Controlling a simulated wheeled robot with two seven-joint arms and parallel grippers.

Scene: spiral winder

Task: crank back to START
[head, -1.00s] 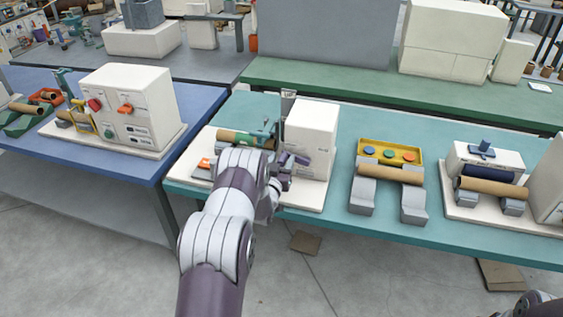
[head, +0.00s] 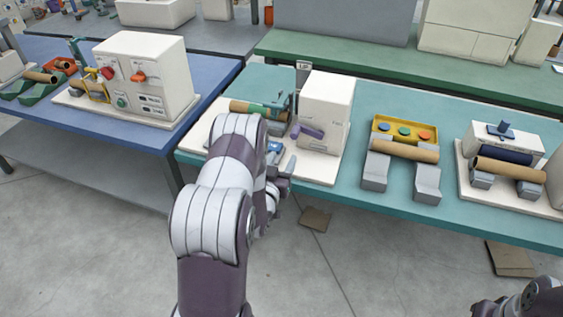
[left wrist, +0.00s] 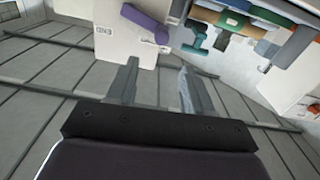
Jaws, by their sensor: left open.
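The winder is a white box (head: 328,100) on a pale base at the left end of the teal table. Its purple crank handle (head: 307,131) sticks out from the box's left side. The handle also shows at the top of the left wrist view (left wrist: 146,23). A brown tube with green parts (head: 256,108) lies left of the box, partly hidden by my arm. My left gripper (head: 286,172) is at the table's front edge, nearer than the handle and apart from it. In the left wrist view its fingers (left wrist: 158,88) are spread and empty. A START mark is not readable.
A yellow button box (head: 403,131) and a brown roll on grey stands (head: 402,151) are to the right. Another roller unit (head: 506,155) is farther right. A blue table (head: 190,120) with a white machine (head: 146,75) stands left. Floor in front is mostly clear.

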